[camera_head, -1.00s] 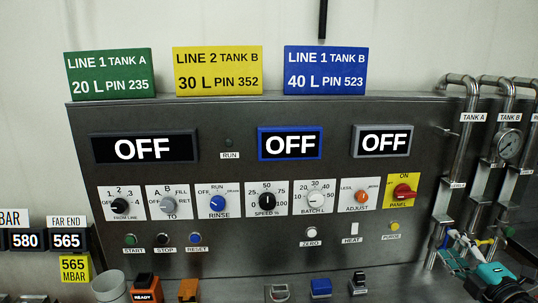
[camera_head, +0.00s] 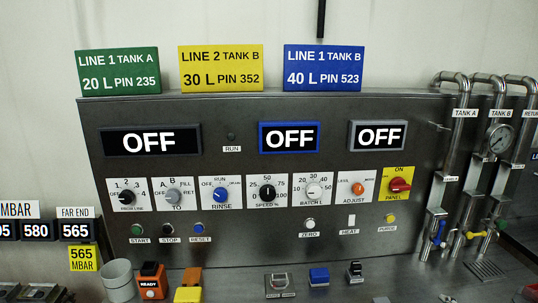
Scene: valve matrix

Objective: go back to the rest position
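Neither of my grippers shows in the head view now. The grey control panel (camera_head: 240,165) stands ahead, its three displays reading OFF. The left display (camera_head: 150,142) is black, the middle one (camera_head: 289,138) has a blue frame, and the right one (camera_head: 378,135) a grey frame. The red panel switch (camera_head: 400,185) sits on a yellow plate at the right. The pipes at the right carry a blue valve lever (camera_head: 438,236) and a yellow valve lever (camera_head: 476,235), with nothing of mine at them.
A grey cup (camera_head: 119,281), an orange device marked READY (camera_head: 150,283) and several small devices stand along the bench front. A pressure gauge (camera_head: 500,139) sits on the pipes. A drain grate (camera_head: 487,268) lies below them. Pressure displays (camera_head: 37,230) are at the left.

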